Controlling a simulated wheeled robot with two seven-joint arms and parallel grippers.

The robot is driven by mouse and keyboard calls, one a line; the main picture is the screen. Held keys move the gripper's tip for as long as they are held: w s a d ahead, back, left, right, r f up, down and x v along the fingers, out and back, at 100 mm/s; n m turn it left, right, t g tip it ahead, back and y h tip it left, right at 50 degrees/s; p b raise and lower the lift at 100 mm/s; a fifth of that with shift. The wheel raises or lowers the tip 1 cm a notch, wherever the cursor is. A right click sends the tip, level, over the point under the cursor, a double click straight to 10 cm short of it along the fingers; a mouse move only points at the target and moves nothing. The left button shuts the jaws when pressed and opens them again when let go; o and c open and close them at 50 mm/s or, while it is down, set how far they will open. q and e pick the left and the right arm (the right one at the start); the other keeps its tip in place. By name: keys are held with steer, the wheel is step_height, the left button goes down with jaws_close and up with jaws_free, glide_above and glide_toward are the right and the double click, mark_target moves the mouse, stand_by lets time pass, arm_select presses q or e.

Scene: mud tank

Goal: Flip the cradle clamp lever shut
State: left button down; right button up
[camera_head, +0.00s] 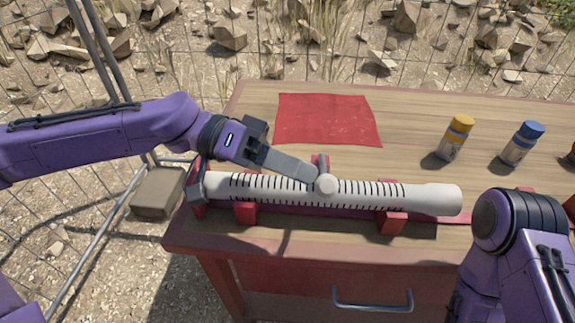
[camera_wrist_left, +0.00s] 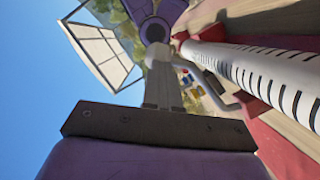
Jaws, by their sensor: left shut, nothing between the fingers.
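A white tube (camera_head: 400,196) with black ring marks lies across a red cradle (camera_head: 392,222) along the table's near edge. A bent grey bar beside the tube (camera_wrist_left: 280,72) shows in the left wrist view (camera_wrist_left: 222,98). My left gripper (camera_head: 312,177) is shut and empty, its fingertips close against the lever's left side; contact is unclear. My right arm shows at lower right, but its gripper is out of view.
A red cloth (camera_head: 327,119) lies flat behind the tube. A yellow-capped bottle (camera_head: 455,138) and a blue-capped bottle (camera_head: 522,143) stand at the right. A drawer handle (camera_head: 372,306) sticks out from the table front. A wire fence stands behind the table.

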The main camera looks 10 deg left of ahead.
arm_select(q)
steer(key=shift+s+d+f+m+t+b, duration=0.1)
steer(key=shift+s+f+m+t+b, duration=0.05)
steer(key=shift+s+f+m+b, duration=0.3)
steer(key=shift+s+f+m+t+b, duration=0.15)
steer(key=shift+s+f+m+b, duration=0.1)
steer(key=shift+f+b, duration=0.25)
arm_select(e)
steer(key=shift+s+d+f, duration=0.1)
steer(key=shift+s+f, duration=0.2)
steer(key=shift+f, duration=0.25)
steer(key=shift+s+d+f, duration=0.1)
steer(key=shift+s+f, duration=0.2)
steer(key=shift+f, duration=0.25)
arm_select(q)
steer(key=shift+r, duration=0.1)
arm_select(e)
steer(key=shift+r, duration=0.1)
arm_select(q)
steer(key=w+r+p+v, duration=0.1)
steer(key=p+v, duration=0.3)
steer(key=v, duration=0.8)
steer(key=shift+w+r+p, duration=0.3)
steer(key=shift+w+r, duration=0.2)
steer(key=shift+w, duration=0.15)
arm_select(e)
steer(key=r, duration=0.2)
steer(key=w+r, duration=0.1)
steer(key=r, duration=0.1)
